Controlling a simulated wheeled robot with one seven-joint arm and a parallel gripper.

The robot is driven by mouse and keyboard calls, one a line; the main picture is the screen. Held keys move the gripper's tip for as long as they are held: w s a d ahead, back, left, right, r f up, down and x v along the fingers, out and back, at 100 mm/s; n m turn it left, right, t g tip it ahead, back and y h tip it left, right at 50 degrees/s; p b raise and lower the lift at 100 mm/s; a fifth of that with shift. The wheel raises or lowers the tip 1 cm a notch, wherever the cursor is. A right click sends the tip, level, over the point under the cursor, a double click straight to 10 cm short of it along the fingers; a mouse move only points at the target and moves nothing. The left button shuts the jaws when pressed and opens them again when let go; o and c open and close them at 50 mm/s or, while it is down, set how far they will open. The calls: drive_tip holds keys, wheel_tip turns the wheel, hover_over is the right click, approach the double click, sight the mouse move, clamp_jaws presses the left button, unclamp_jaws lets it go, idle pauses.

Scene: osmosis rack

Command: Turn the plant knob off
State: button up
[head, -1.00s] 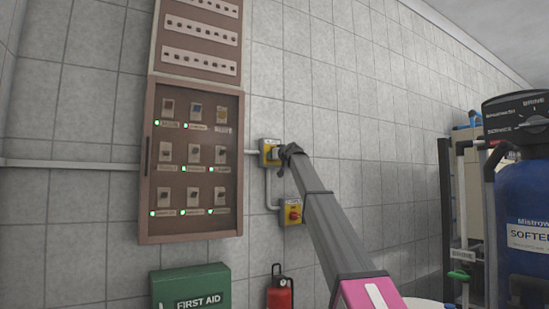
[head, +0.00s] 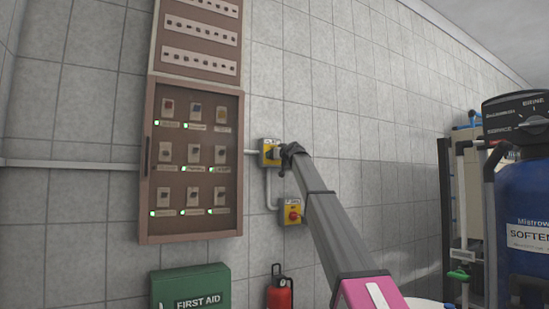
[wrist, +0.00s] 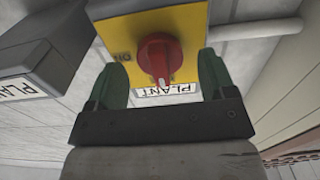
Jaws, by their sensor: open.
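The plant knob (wrist: 160,58) is red and sits on a yellow plate (wrist: 190,28) in the wrist view. A white PLANT label (wrist: 168,89) is beside it, and an ON mark shows on the plate. My gripper (wrist: 162,76) is open, with one green finger on each side of the knob. Gaps show between the fingers and the knob, so it is not gripped. In the head view my gripper (head: 289,152) is at the upper yellow switch box (head: 267,151) on the wall, and its knob is mostly hidden.
A brown electrical cabinet (head: 192,165) stands to the left. A green first aid box (head: 190,287) and a red extinguisher (head: 279,295) are below. A blue softener tank (head: 522,205) is on the right.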

drive_tip(key=v, duration=0.9)
drive_tip(key=shift+s+d, duration=0.1)
